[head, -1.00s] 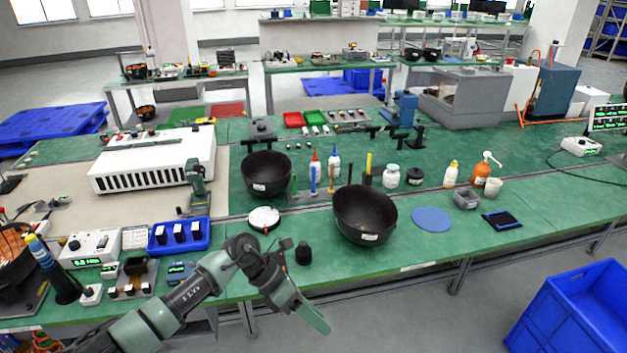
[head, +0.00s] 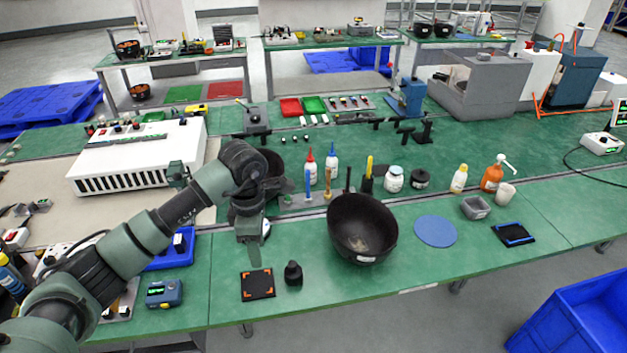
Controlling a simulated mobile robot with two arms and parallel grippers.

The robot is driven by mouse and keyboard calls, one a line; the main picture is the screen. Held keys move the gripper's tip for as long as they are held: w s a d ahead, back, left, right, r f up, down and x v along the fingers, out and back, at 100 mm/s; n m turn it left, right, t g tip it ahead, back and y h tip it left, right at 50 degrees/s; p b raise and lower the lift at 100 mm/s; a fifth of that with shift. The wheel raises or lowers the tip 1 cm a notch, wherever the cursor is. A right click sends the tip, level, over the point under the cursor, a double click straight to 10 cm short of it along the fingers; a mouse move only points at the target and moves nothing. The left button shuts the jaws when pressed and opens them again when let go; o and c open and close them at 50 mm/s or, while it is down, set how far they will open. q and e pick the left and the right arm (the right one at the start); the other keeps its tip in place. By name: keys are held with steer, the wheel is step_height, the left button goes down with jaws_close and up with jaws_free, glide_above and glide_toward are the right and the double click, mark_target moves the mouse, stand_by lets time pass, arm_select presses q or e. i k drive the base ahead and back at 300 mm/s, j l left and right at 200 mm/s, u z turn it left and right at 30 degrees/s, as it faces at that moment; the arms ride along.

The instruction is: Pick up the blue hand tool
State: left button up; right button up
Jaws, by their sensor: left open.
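A slim blue hand tool (head: 308,181) stands upright at the middle of the green bench, beside an orange-brown one (head: 328,189) and in front of the white bottle with the red tip. Its lower end is too small to make out clearly. My left gripper (head: 253,255) points down near the bench's front edge, left of and nearer than the blue tool and well apart from it. It is open, with nothing seen in it. Its fingers overlap in this view. My right gripper is not in view.
A large black bowl (head: 362,228) stands right of my left gripper, and my arm partly covers another. A black pad with orange corners (head: 258,285) and a small black object (head: 293,273) lie in front. A blue disc (head: 435,231) lies flat on the right.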

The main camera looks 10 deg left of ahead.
mark_target(308, 197)
steer(key=i, duration=1.45)
